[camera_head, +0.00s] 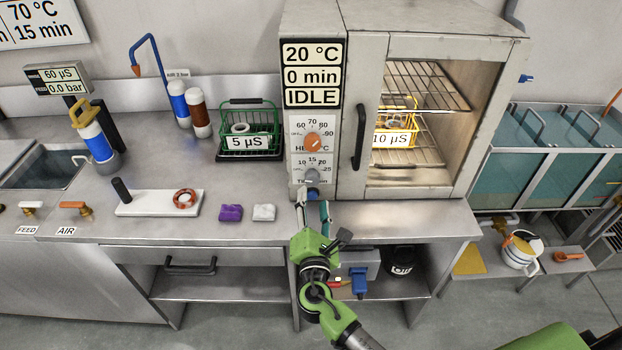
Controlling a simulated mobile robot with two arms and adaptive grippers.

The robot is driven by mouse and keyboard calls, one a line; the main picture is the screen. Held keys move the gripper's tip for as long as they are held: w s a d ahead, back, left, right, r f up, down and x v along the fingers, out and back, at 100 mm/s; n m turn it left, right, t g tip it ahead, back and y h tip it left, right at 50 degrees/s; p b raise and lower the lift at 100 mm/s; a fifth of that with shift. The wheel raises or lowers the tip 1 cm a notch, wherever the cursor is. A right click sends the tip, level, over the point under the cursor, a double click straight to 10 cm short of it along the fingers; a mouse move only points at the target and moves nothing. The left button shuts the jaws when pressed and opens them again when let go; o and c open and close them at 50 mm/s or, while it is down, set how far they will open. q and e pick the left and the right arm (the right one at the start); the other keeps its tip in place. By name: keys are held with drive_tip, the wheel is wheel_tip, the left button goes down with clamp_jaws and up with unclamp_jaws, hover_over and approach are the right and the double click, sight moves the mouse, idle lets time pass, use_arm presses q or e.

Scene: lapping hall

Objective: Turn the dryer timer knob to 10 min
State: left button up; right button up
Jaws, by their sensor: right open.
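The dryer (361,60) stands on the bench, its display (312,76) reading 20 °C, 0 min, IDLE. My right gripper (312,199) is open in front of the panel's lower end, just below the timer knob in the picture. The timer knob's pointer is too small to read. My left gripper is not in view.
A yellow basket (397,123) labelled 10 µS sits inside the dryer. A green basket (262,128) labelled 5 µS stands left of it. A purple block (230,212) and a white block (264,212) lie near the bench's front edge. Bare bench lies right of my gripper.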

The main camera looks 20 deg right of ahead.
sight(312, 181)
drive_tip(key=x, duration=0.8)
drive_tip(key=shift+f+p, duration=0.15)
drive_tip(key=shift+p, duration=0.2)
drive_tip(key=c, duration=1.1)
